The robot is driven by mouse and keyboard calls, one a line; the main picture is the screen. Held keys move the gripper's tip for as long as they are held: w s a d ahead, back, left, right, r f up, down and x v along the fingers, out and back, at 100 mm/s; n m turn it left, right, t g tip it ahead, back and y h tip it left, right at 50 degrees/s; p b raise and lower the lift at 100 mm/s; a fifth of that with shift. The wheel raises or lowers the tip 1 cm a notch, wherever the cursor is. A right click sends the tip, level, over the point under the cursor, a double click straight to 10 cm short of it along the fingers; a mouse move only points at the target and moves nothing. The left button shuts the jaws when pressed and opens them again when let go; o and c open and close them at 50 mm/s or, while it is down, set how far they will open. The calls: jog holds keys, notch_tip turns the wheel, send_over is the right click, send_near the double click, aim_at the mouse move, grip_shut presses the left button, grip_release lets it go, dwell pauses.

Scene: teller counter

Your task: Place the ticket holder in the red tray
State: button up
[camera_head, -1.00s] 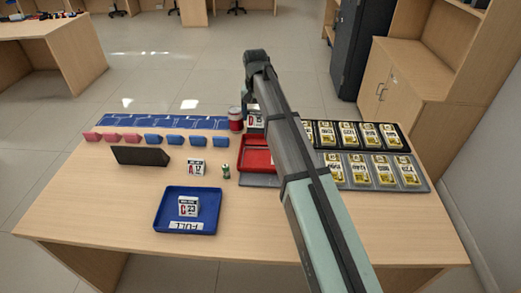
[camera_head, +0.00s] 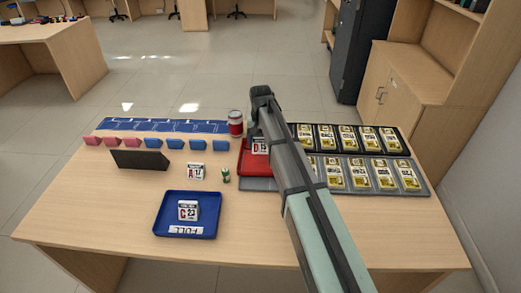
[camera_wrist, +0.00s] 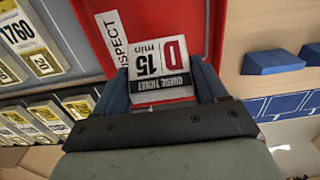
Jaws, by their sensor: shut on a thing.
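My gripper (camera_wrist: 160,78) is shut on a white ticket holder (camera_wrist: 158,66) marked D 15 min, with a finger on either side of it. The red tray (camera_wrist: 178,14), with a label reading "INSPECT", lies behind the holder in the wrist view. In the head view the held ticket holder (camera_head: 260,147) shows against the red tray (camera_head: 250,166), partly hidden by my arm. I cannot tell whether it touches the tray floor.
A red and white can (camera_head: 235,123) stands just behind the red tray. A small green cylinder (camera_head: 226,175) stands to its left front. Racks of yellow-white packs (camera_head: 360,173) lie to the right. A dark angled block (camera_head: 140,160) sits left.

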aim_at(260, 149)
jog(key=shift+f, duration=2.05)
jog(key=o, duration=1)
jog(key=shift+f, duration=0.1)
jog(key=shift+o, duration=0.2)
notch_tip(260, 149, up, 12)
jog(key=shift+r, duration=0.15)
